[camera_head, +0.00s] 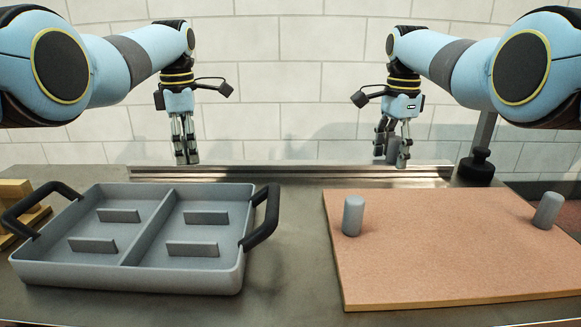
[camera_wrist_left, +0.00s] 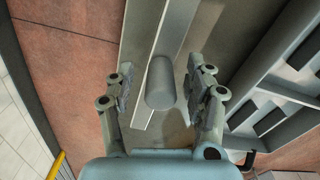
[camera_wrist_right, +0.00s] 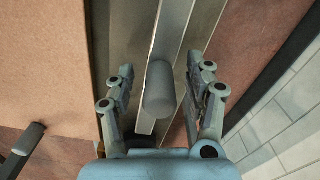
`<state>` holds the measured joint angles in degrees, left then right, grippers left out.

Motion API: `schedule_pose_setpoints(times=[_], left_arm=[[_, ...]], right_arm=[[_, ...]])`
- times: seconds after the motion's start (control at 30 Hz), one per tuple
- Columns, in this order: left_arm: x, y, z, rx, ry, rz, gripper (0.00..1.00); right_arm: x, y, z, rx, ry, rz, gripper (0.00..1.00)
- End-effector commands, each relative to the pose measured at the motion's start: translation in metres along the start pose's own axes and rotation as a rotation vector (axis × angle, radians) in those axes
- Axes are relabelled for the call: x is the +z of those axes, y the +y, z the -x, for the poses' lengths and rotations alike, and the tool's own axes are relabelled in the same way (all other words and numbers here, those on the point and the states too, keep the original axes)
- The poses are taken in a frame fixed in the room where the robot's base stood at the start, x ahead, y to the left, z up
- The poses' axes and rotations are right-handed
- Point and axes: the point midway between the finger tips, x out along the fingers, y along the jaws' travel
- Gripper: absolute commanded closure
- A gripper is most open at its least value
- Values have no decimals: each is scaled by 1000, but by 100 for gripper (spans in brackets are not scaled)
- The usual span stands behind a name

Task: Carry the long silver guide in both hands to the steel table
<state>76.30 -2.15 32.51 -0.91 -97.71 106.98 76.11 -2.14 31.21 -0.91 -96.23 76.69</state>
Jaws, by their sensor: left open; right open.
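The long silver guide (camera_head: 290,171) lies along the back edge of the steel table (camera_head: 290,270). A grey upright knob stands on it near each end. My left gripper (camera_head: 187,158) is open over the left part of the guide. In the left wrist view the left knob (camera_wrist_left: 160,85) sits between its fingers, with gaps on both sides. My right gripper (camera_head: 393,155) is open over the right part. In the right wrist view the right knob (camera_wrist_right: 159,90) sits between its spread fingers. Fingers partly hide the knobs in the head view.
A grey tray (camera_head: 130,279) with black handles stands front left, with wooden pieces (camera_head: 15,195) beside it. A brown board (camera_head: 440,250) with two grey pegs lies front right. A black-knobbed post (camera_head: 478,168) stands near the guide's right end. Bare table lies between tray and board.

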Motion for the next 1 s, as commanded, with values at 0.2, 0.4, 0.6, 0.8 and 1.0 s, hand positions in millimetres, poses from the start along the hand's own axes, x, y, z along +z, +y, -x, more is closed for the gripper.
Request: schedule_pose_setpoints(times=[0.2,0.4,0.6,0.8,1.0], left_arm=[[0,0,0,0,0,0,54],[0,0,0,0,0,0,80],[0,0,0,0,0,0,100],[0,0,0,0,0,0,100],[0,1,2,3,-1,0,100]], right_arm=[[0,0,0,0,0,0,54],[0,0,0,0,0,0,80],[0,0,0,0,0,0,100],[0,0,0,0,0,0,100],[0,-1,2,-2,0,0,100]])
